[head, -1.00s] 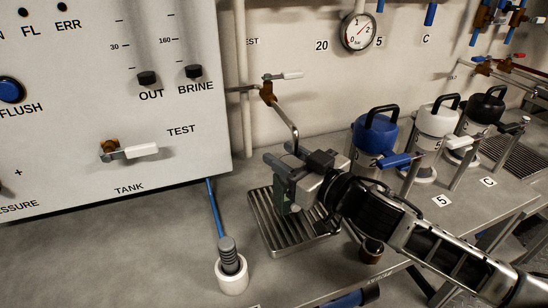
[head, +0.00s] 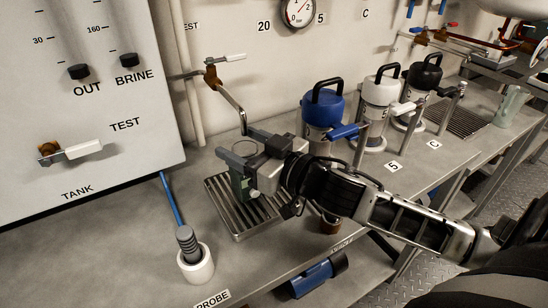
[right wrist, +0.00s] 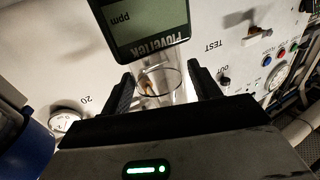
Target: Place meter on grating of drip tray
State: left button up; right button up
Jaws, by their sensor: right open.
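The meter (head: 240,184) is a grey-green upright body on the grating of the metal drip tray (head: 238,234), under the bent test spout. In the right wrist view the meter (right wrist: 142,25) shows its dark face with a "ppm" display, upside down. A clear cup (right wrist: 160,82) at its top end lies between the fingers. My right gripper (head: 245,148) is open, with one finger on either side of the cup. The gripper partly hides the meter in the head view, and any finger contact cannot be told. My left gripper is not in view.
A probe in a white holder (head: 197,269) stands left of the tray. Blue, white and black lidded canisters (head: 325,108) stand to the right. The test valve's spout (head: 229,94) hangs close above the gripper. The bench front edge is just below the tray.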

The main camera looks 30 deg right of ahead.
pick_arm(q)
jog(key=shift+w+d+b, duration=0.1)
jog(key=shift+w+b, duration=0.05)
jog(key=shift+b, duration=0.2)
pick_arm(e)
jog(key=v, duration=1)
jog(key=shift+s, duration=0.35)
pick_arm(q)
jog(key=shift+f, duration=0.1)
pick_arm(e)
jog(key=shift+d, duration=0.15)
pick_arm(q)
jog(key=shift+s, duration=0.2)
